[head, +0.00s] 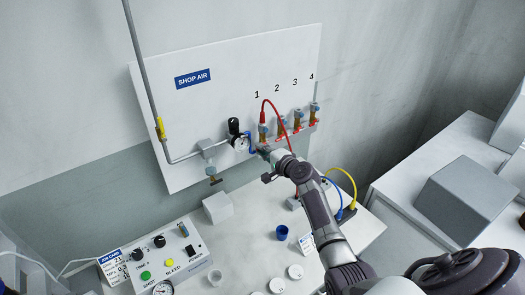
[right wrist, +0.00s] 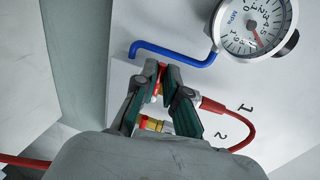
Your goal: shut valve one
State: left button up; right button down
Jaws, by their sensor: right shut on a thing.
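Valve one (head: 263,132) is a brass valve under the number 1 on the white wall panel, with a red hose on its outlet. My right gripper (head: 263,149) is at valve one from below, and its fingers hide the lever in the head view. In the right wrist view my right gripper (right wrist: 160,82) is shut on a small red part, the valve one handle (right wrist: 161,68). How far the handle is turned is hard to tell. My left gripper is not in view.
A pressure gauge (head: 241,143) and a blue handle (right wrist: 172,53) sit just left of valve one. Valves two to four (head: 299,121) with red handles stand close on its right. Below is a white table (head: 240,245) with a control box (head: 168,258) and a blue cup (head: 282,232).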

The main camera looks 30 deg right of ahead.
dwell(0.4)
jog(key=c, duration=1.2)
grip_release()
jog(key=shift+c, duration=0.2)
jog(key=shift+s, duration=0.1)
jog(key=v, duration=1.2)
